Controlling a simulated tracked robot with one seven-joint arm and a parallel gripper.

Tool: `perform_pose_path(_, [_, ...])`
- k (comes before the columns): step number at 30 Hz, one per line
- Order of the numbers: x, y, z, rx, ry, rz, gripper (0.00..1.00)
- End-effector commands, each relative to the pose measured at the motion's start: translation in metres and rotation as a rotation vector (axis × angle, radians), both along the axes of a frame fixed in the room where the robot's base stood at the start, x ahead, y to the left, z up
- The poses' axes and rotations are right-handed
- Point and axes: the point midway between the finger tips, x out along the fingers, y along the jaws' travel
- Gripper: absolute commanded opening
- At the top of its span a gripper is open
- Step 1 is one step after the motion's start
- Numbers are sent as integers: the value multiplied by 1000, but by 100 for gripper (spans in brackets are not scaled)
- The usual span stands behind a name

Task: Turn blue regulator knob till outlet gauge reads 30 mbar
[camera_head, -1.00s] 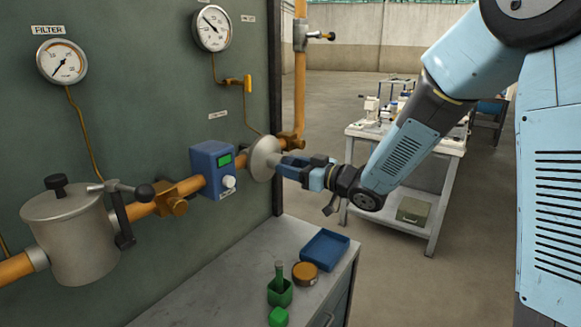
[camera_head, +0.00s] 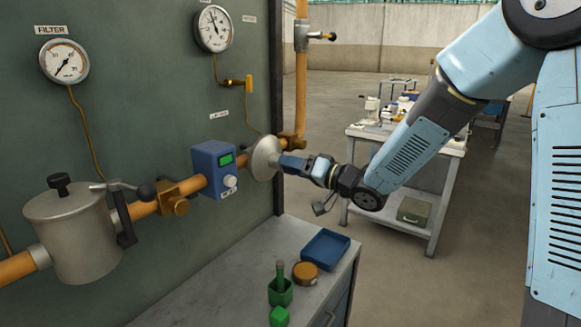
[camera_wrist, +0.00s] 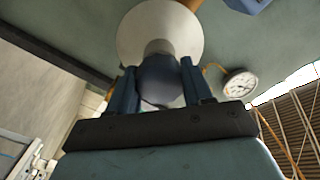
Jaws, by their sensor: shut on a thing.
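The pale disc-shaped regulator body (camera_head: 264,158) sits on the orange pipe at the panel's right edge. My gripper (camera_head: 291,164) is at its front, shut on the dark blue knob (camera_wrist: 160,80). In the wrist view the knob sits between the two blue fingers, with the pale disc (camera_wrist: 150,22) behind it. In the head view my gripper hides most of the knob. The upper right gauge (camera_head: 213,28) has its needle pointing nearly straight up, slightly left. Its scale and label are too small to read. A gauge (camera_wrist: 240,84) also shows in the wrist view.
A blue box with green display (camera_head: 212,170), a filter pot (camera_head: 75,232) and a FILTER gauge (camera_head: 64,61) are left along the panel.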

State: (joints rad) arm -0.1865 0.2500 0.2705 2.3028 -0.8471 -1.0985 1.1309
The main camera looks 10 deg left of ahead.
Motion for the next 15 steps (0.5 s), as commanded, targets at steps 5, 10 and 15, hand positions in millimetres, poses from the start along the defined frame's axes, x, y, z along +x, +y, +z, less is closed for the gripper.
perform_pose_path(5, [8, -8, 1, 36, 80, -22, 20])
perform_pose_path(10, [8, -7, 1, 56, 126, -22, 20])
perform_pose_path(15, [8, -7, 1, 64, 145, -22, 20])
